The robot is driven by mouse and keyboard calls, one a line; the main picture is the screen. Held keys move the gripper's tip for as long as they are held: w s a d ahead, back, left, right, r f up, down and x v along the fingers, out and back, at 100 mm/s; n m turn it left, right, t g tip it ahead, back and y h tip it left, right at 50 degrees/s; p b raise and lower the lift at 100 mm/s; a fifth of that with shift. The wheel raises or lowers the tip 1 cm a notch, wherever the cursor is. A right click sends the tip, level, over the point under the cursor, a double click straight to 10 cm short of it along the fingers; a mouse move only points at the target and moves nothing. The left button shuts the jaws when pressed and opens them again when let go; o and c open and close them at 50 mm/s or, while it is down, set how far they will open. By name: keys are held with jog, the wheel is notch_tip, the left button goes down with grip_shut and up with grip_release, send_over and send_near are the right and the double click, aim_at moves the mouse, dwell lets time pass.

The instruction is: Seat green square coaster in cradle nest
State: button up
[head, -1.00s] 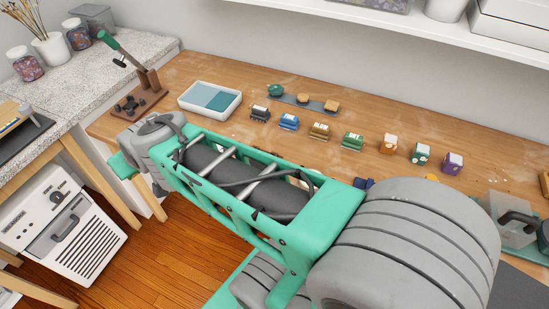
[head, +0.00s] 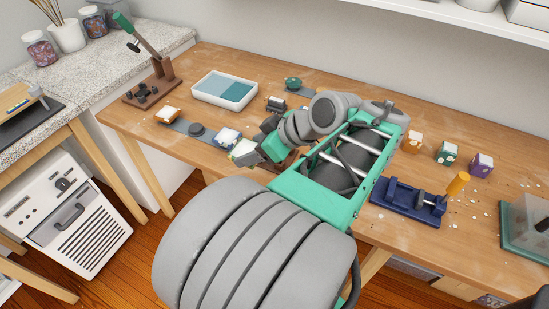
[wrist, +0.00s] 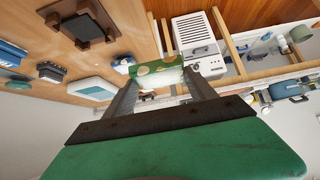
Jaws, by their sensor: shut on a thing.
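My gripper (wrist: 155,85) is shut on the green square coaster (wrist: 148,70), which is seen nearly edge-on with pale round spots. In the head view my gripper (head: 252,151) is above the table's front part, and the coaster (head: 242,149) is a small pale-green shape at its tip. A dark brown frame-like piece (wrist: 86,27) lies on the table in the wrist view, apart from the coaster, up and to its left. It looks like the cradle, but my arm hides most of it in the head view. I cannot tell its nest clearly.
A grey strip (head: 178,124) with small pieces lies left of my gripper; a blue-and-white piece (head: 226,136) is close beside it. Behind are a white tray (head: 225,78) and a brown lever press (head: 150,88). A blue clamp (head: 405,200) and several small blocks stand right of my arm.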

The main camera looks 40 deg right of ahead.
jog(key=shift+s+d+f, duration=0.1)
jog(key=shift+s+d, duration=0.15)
jog(key=shift+d, duration=0.05)
jog(key=w+d+f, duration=0.1)
jog(key=d+f, duration=0.2)
jog(key=d, duration=0.1)
jog(key=w+d+f, duration=0.2)
jog(key=d+f, duration=0.1)
jog(key=d, duration=0.1)
jog(key=w+d+f, duration=0.2)
jog(key=d+f, duration=0.1)
jog(key=d, duration=0.1)
jog(key=shift+f, duration=0.1)
jog(key=shift+d+f, duration=0.15)
jog(key=shift+f, duration=0.75)
jog(key=shift+d+f, duration=0.1)
jog(key=shift+f, duration=0.75)
jog(key=shift+f, duration=0.1)
jog(key=o, duration=1.4)
